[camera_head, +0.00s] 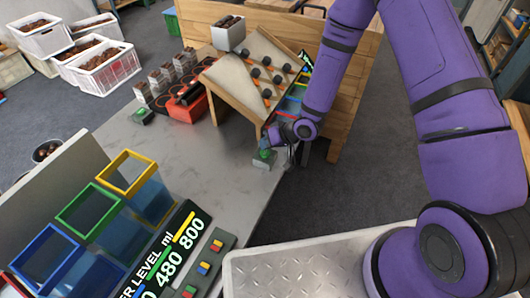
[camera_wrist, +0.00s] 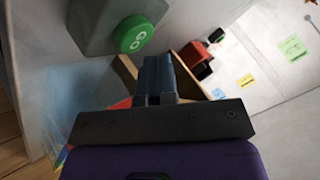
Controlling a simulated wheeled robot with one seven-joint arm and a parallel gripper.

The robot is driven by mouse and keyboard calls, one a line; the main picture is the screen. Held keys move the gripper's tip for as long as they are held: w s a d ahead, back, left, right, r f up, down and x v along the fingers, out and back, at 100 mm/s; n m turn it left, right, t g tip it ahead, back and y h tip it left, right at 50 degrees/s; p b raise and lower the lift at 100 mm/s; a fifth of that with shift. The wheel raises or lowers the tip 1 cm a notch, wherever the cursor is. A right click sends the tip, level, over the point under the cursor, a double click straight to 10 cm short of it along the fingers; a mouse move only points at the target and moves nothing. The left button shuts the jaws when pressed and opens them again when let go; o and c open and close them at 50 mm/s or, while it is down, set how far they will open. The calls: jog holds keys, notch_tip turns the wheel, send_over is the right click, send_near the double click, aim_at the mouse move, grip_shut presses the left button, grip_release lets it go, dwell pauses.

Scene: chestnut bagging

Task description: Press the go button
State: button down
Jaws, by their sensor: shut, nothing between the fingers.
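The go button is a round green cap (camera_wrist: 135,35) with "GO" lettering on a grey box (camera_wrist: 98,22), at the upper left of the wrist view. In the head view the green button (camera_head: 263,155) sits near the right edge of the grey table. My gripper (camera_head: 276,143) is just above and beside it there, and partly hidden by my wrist. In the wrist view my gripper's fingers (camera_wrist: 158,62) are together and empty. Their tips lie to the right of and below the green cap. I cannot tell whether they touch it.
A wooden sloped chute (camera_head: 240,82) stands behind the button on the table (camera_head: 215,190). Yellow, green and blue-rimmed clear containers (camera_head: 127,172) and a level sign (camera_head: 165,255) are at front left. A metal tread plate (camera_head: 300,265) lies at the front right. The table's middle is clear.

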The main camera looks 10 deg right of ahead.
aim_at(266, 151)
jog(key=shift+f, duration=0.1)
dwell(0.6)
jog(key=shift+f, duration=0.35)
jog(key=shift+f, duration=0.35)
dwell(0.6)
jog(key=shift+r, duration=0.1)
dwell(0.3)
jog(key=shift+r, duration=0.7)
jog(key=shift+r, duration=0.1)
jog(key=shift+r, duration=2.4)
